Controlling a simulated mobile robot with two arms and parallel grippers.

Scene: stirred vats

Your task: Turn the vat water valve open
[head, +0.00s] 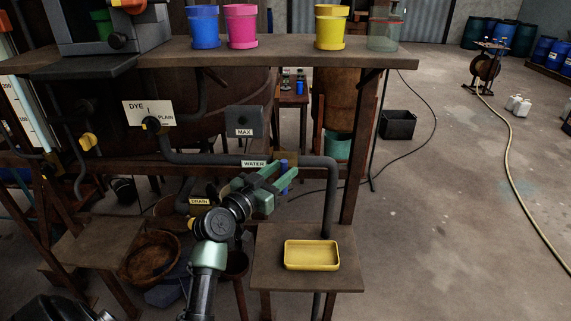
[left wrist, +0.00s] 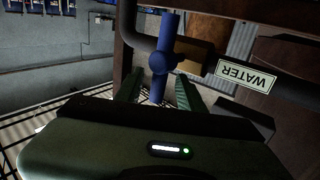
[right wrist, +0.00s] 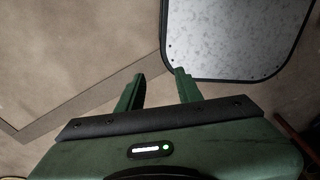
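The water valve has a blue bar handle (head: 284,163) on the dark pipe, right of the WATER label (head: 254,163). In the left wrist view the handle (left wrist: 165,57) stands nearly upright in the picture, its round hub in the middle, and the label (left wrist: 246,78) is to its right. My left gripper (head: 281,174) is at the handle. Its two fingers (left wrist: 157,90) are apart, with the handle's lower end showing between them and gaps on both sides. My right gripper (right wrist: 159,84) is open and empty, and outside the head view.
A yellow tray (head: 312,264) sits on a low shelf (head: 345,276) below the valve, with a vertical pipe (head: 330,195) behind it. The DRAIN label (head: 199,201) and a wooden bowl (head: 150,257) are lower left. Cups stand on the upper shelf (head: 280,52). The floor at right is largely open.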

